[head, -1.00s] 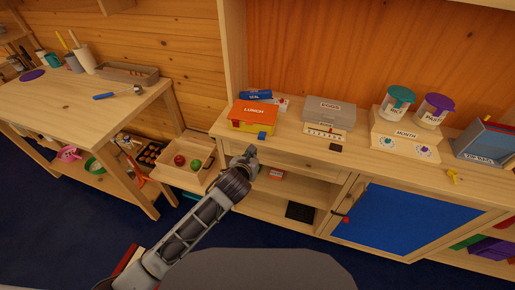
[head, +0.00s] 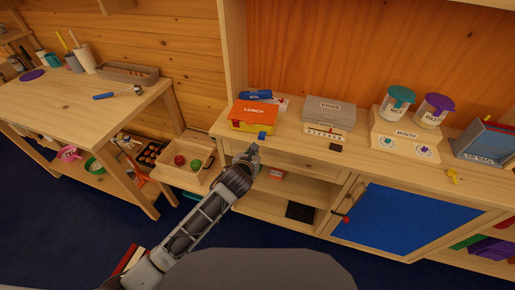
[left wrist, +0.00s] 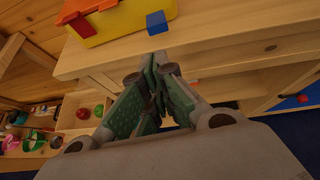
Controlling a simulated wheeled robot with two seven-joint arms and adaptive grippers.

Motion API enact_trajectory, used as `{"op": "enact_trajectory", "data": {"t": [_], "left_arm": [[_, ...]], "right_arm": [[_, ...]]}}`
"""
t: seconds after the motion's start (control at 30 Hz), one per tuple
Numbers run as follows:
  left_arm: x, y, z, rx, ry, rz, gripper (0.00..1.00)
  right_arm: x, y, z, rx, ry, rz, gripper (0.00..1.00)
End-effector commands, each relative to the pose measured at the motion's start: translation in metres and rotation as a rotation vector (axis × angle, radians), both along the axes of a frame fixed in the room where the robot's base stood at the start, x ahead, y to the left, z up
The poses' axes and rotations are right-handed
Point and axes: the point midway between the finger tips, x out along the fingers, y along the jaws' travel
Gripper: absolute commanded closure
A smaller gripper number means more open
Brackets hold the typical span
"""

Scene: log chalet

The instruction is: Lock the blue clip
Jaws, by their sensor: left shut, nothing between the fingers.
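The lunch box, with an orange lid (head: 256,110) and yellow body (head: 250,127), sits on the wooden counter. The small blue clip (head: 262,135) is at its front, near the counter's front edge. In the left wrist view the clip (left wrist: 157,23) sticks out from the yellow body (left wrist: 120,22) near the top. I cannot tell whether the clip is fastened. My left gripper (head: 252,150) is shut and empty, just in front of the counter edge and apart from the clip. Its fingertips also show in the left wrist view (left wrist: 157,62), below the clip. My right gripper is out of view.
A blue box (head: 256,95) lies behind the lunch box. A shelf opening lies below the counter.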

Motion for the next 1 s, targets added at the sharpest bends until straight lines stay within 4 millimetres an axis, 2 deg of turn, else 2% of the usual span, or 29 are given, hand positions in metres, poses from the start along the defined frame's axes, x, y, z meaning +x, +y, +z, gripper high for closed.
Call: {"op": "enact_trajectory", "data": {"t": [0.6, 1.0], "left_arm": [[0.047, -0.011, -0.026, -0.001, -0.001, 0.0, 1.0], [0.063, -0.014, -0.036, 0.0, 0.0, 0.0, 1.0]], "right_arm": [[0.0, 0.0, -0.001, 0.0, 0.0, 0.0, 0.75], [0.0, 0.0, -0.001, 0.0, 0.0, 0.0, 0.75]]}}
